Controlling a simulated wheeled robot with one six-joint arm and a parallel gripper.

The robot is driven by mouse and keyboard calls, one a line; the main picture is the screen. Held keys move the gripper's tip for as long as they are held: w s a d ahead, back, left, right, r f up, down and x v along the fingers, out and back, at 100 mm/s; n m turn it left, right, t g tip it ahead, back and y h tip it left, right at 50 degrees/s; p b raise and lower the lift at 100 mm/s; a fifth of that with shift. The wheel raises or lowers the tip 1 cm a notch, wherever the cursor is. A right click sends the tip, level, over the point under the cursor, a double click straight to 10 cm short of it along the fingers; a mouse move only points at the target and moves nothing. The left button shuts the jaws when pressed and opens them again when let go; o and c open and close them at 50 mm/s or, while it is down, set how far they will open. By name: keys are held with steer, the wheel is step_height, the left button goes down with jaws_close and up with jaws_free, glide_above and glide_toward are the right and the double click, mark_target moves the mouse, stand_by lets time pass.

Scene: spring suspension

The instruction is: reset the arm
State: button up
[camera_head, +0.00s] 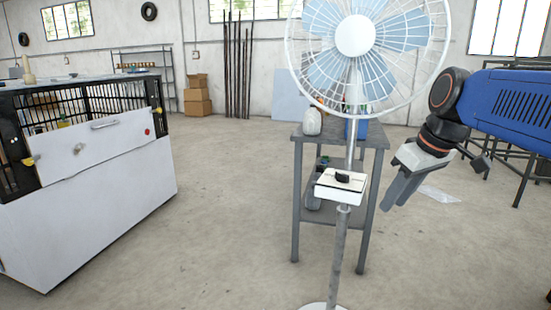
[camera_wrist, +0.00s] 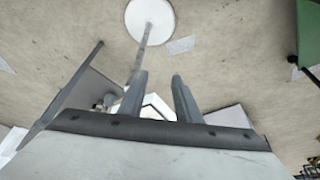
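My gripper (camera_head: 394,203) hangs at the end of my blue arm at the right of the head view, fingers pointing down and left. It is beside the white control box (camera_head: 338,192) of the standing fan (camera_head: 356,36), apart from it. In the wrist view the two grey fingers of my gripper (camera_wrist: 160,82) stand apart with nothing held between them. The fan's round white base (camera_wrist: 150,18) and its pole show beyond the fingertips. A white piece partly hidden behind the fingers is hard to make out.
A grey table (camera_head: 297,142) with bottles stands behind the fan. A white bench (camera_head: 90,215) with a barred top stands at left. Cardboard boxes (camera_head: 197,100) and a shelf stand at the back wall. The floor between bench and fan is clear.

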steer(key=s+f+m+h, duration=0.1)
steer(key=s+f+m, duration=0.3)
steer(key=s+f, duration=1.1)
step_height(320, 180, down, 3)
steer(key=shift+s+a+f+m+t+h, duration=0.1)
steer(key=shift+s+a+m+t+h, duration=0.1)
steer(key=shift+s+m+t+h, duration=0.2)
